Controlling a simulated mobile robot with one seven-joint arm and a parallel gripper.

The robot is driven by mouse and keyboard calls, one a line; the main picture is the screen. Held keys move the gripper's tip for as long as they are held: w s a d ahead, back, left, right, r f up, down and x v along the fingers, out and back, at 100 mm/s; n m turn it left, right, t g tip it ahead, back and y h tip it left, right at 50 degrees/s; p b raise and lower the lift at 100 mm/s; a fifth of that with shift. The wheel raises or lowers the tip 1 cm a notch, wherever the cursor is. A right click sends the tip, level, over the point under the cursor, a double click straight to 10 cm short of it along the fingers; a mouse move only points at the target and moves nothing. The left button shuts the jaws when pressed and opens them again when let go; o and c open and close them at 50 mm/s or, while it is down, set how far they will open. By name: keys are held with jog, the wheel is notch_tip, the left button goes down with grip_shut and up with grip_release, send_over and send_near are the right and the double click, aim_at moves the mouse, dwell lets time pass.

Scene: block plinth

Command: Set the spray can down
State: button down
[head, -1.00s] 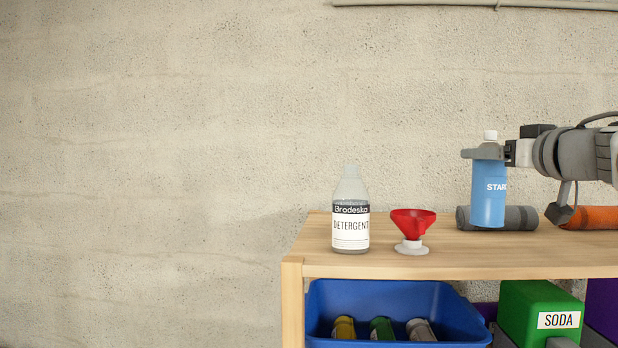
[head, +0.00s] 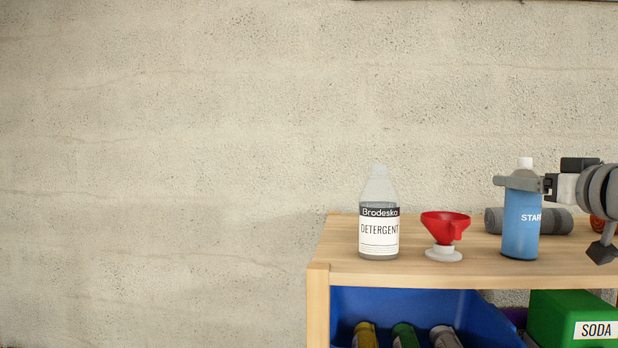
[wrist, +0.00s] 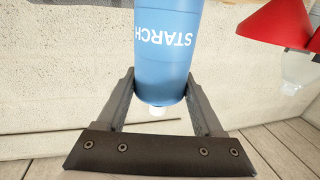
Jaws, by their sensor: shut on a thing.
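The spray can is a blue can (head: 521,226) with white "STARCH" lettering and a white cap. In the head view it is upright at the right part of the wooden shelf top (head: 470,270), its base at or very close to the surface; I cannot tell if it touches. My gripper (head: 519,183) is shut on the can's upper part, just below the cap, reaching in from the right. In the wrist view the can (wrist: 168,50) shows upside down between my two fingers (wrist: 160,88).
A red funnel (head: 444,228) on a white base stands just left of the can. A detergent bottle (head: 379,230) stands further left. A grey roll (head: 556,221) lies behind the can. Below are a blue bin (head: 470,310) with several cans and a green soda box (head: 570,315).

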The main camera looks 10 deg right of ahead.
jog(key=shift+f, duration=0.1)
grip_release()
